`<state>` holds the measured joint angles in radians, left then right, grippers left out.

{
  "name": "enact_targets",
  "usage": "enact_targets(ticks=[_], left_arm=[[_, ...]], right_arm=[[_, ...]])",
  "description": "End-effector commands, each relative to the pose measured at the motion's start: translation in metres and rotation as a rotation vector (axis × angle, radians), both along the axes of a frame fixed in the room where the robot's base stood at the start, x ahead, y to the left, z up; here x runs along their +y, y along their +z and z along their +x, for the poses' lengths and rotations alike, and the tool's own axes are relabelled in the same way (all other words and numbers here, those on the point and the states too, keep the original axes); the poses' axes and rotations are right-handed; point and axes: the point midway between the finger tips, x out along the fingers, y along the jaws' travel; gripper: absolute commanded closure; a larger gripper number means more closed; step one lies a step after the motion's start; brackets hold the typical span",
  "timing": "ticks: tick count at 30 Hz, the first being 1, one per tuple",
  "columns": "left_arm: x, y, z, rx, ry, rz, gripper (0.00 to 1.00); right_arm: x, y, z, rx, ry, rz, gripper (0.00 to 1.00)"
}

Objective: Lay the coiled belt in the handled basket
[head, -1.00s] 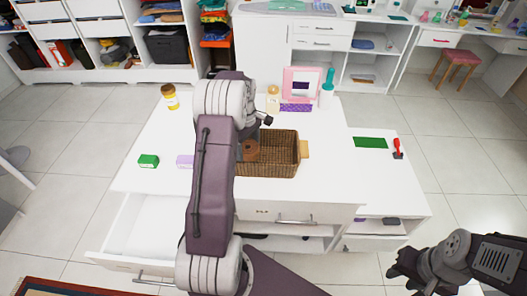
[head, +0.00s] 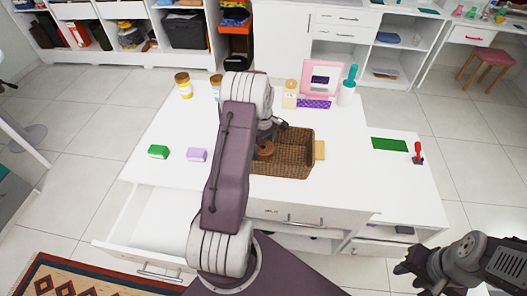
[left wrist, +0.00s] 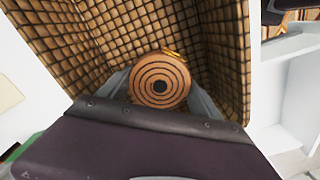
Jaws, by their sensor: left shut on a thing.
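The coiled belt (head: 265,150) is a brown roll; in the left wrist view its spiral face (left wrist: 160,80) shows. The handled basket (head: 292,165), brown and woven with a light handle (head: 320,150), stands on the white table. My left gripper (left wrist: 160,92) is shut on the belt, one finger on each side, and holds it within the basket's walls. In the head view my arm partly covers the basket's left side. I cannot tell if the belt touches the basket floor. My right gripper (head: 408,270) is at the lower right, away from the table; its fingers are unclear.
A green box (head: 158,152) and a lilac box (head: 197,155) lie left of my arm. Jars (head: 184,86), a cream bottle (head: 290,94), a pink frame (head: 322,77) and a teal-topped bottle (head: 348,86) stand behind. An open drawer (head: 150,225) juts out at the front left.

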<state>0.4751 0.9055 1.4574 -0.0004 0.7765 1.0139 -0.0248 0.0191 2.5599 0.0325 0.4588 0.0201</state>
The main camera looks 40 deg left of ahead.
Motion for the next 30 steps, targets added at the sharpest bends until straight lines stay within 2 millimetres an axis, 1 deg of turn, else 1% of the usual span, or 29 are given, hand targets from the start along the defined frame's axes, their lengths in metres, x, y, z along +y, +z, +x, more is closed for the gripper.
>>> enact_targets(ticks=[1,3,4,10,14,15,16,17,25,28,29,30], left_arm=[[-0.001,-0.01,-0.001,0.005,0.0,-0.003,0.71],[-0.001,-0.022,-0.001,0.004,0.0,-0.003,0.71],[0.0,-0.024,-0.001,0.003,0.0,-0.002,0.71],[0.0,-0.024,0.0,0.0,0.0,0.0,0.71],[0.0,-0.028,0.0,0.001,0.0,-0.001,0.71],[0.0,-0.027,0.0,0.001,0.0,-0.001,0.15],[0.0,-0.027,0.0,0.001,0.0,-0.001,0.06],[0.0,-0.027,0.0,0.001,0.0,-0.001,0.04],[0.0,-0.026,0.0,0.001,0.0,-0.001,0.04],[0.0,-0.018,0.0,0.0,0.0,0.0,0.04],[0.0,-0.013,0.0,-0.001,0.0,0.001,0.04],[0.0,-0.004,0.001,-0.003,0.0,0.002,0.04]], right_arm=[[0.0,0.0,0.0,0.0,0.0,0.0,0.64],[0.0,0.0,0.0,0.0,0.0,0.0,0.64],[0.0,0.0,0.0,0.0,0.0,0.0,0.64],[0.0,0.0,0.0,0.0,0.0,0.0,0.64],[0.0,-0.003,0.0,0.0,0.0,0.0,0.64],[0.0,-0.002,0.0,0.0,0.0,0.0,0.64],[0.0,-0.002,0.0,0.0,0.0,0.0,0.64],[0.0,-0.002,0.0,0.0,0.0,0.0,0.64],[0.0,-0.001,0.0,0.0,0.0,0.0,0.64],[0.0,0.0,0.0,0.0,0.0,0.0,0.64],[0.0,0.0,0.0,0.0,0.0,0.0,0.64],[0.0,0.0,0.0,0.0,0.0,0.0,0.64]])
